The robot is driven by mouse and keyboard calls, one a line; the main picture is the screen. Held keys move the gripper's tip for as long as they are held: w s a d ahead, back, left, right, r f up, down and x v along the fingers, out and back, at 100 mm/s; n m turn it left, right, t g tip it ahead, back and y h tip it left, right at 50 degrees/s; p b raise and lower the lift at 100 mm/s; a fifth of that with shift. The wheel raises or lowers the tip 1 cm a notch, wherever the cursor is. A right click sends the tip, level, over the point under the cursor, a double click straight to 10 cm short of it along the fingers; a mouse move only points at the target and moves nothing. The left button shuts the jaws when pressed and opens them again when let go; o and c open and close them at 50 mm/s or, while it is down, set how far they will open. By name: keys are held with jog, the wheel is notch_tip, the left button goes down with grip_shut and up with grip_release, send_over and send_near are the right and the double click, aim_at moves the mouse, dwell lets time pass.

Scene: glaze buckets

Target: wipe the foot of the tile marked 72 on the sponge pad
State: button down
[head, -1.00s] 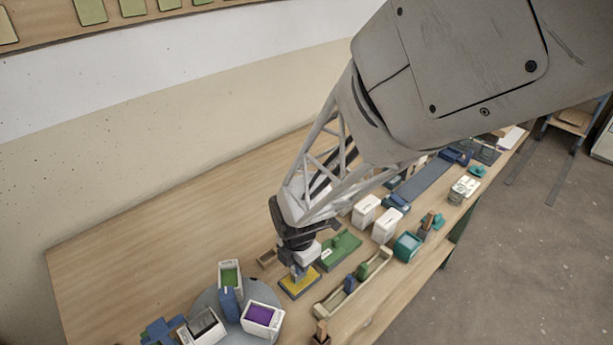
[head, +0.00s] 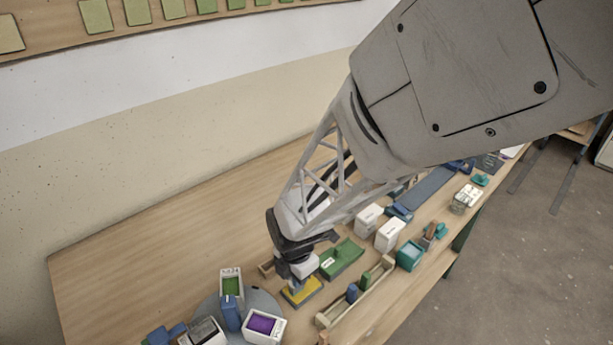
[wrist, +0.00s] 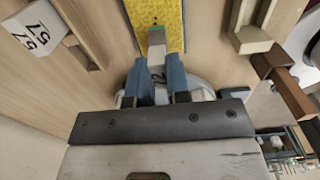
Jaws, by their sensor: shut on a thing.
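The yellow sponge pad (head: 310,290) lies in a dark-edged tray on the table, and it fills the top middle of the wrist view (wrist: 168,14). My gripper (head: 296,288) is at the pad's left part in the head view. In the wrist view its two blue fingers (wrist: 160,72) are shut on a small pale tile (wrist: 157,40). The tile's far end is over or against the pad; I cannot tell whether it touches. A dark mark shows on the tile between the fingers, but I cannot read it fully.
A white block marked 57 (wrist: 36,28) lies left of the pad in the wrist view. A green tray (head: 343,258) and a long wooden rack (head: 375,284) stand close right. Glaze buckets, one purple (head: 263,324), stand on a grey turntable at front left. The back-left table is bare.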

jog(key=shift+w+d, duration=0.1)
jog(key=shift+d, duration=0.05)
jog(key=shift+w+d, duration=0.45)
jog(key=shift+w+d, duration=0.2)
jog(key=shift+w, duration=0.05)
dwell(0.3)
jog(key=shift+w+d, duration=0.45)
jog(key=shift+s+a, duration=0.1)
jog(key=shift+s, duration=0.05)
dwell(0.4)
jog(key=shift+s+a, duration=0.5)
jog(key=shift+a, duration=0.05)
jog(key=shift+s+a, duration=0.15)
dwell(0.4)
jog(key=shift+s+a, duration=0.45)
